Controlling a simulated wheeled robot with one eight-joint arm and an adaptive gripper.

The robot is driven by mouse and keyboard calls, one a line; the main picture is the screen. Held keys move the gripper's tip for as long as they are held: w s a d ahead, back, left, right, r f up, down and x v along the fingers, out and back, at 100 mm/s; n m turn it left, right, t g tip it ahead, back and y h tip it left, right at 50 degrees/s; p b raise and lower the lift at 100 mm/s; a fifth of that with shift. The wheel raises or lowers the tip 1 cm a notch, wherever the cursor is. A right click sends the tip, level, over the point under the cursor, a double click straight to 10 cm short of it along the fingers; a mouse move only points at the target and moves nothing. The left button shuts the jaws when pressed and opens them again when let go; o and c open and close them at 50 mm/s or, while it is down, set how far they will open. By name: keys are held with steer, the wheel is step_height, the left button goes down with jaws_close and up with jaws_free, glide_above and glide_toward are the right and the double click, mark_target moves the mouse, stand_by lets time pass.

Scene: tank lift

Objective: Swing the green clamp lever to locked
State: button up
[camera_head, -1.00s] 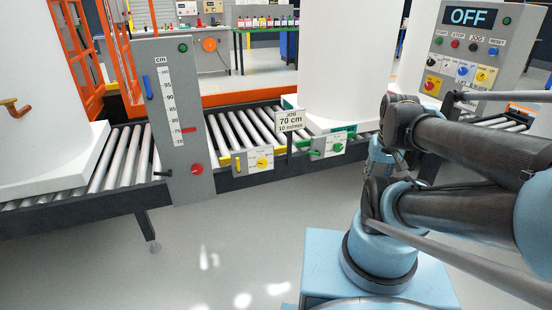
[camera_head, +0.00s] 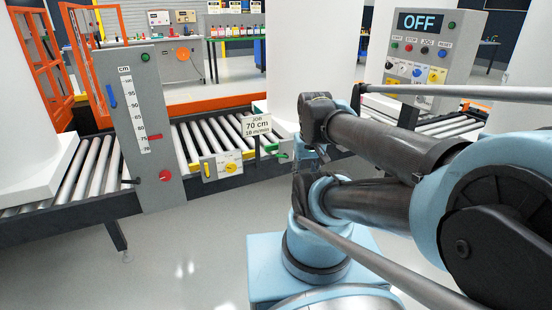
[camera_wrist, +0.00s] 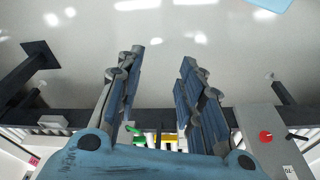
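The green clamp lever (camera_head: 283,155) is a small green handle on the conveyor's front rail, just right of the job sign. My arm covers much of its box in the head view, so I cannot tell its setting. Green parts (camera_wrist: 138,130) show small in the wrist view, near the bottom between my fingers, beside a yellow part. My gripper (camera_wrist: 162,56) is open, its two fingers apart with bare floor between the tips. It looks empty and apart from the lever.
A similar box with a yellow lever (camera_head: 207,170) sits left of the job sign (camera_head: 257,125). A grey gauge panel (camera_head: 140,120) stands farther left. A control panel (camera_head: 422,62) reading OFF stands at the right. The floor (camera_head: 190,240) before the conveyor is clear.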

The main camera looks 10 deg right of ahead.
steer(key=w+r+m, duration=0.2)
steer(key=w+r, duration=0.1)
steer(key=w, duration=0.4)
steer(key=w+r+m, duration=0.2)
steer(key=w+r, duration=0.2)
steer(key=w, duration=0.2)
steer(key=m, duration=1.1)
glide_above(276, 156)
steer(key=s, duration=0.2)
step_height(276, 156, down, 16)
steer(key=shift+y, duration=0.3)
steer(key=w+f, duration=0.1)
steer(key=f, duration=0.4)
steer(key=w+f, duration=0.1)
steer(key=f, duration=0.5)
steer(key=w+f, duration=0.1)
steer(key=f, duration=0.4)
steer(key=shift+f, duration=0.2)
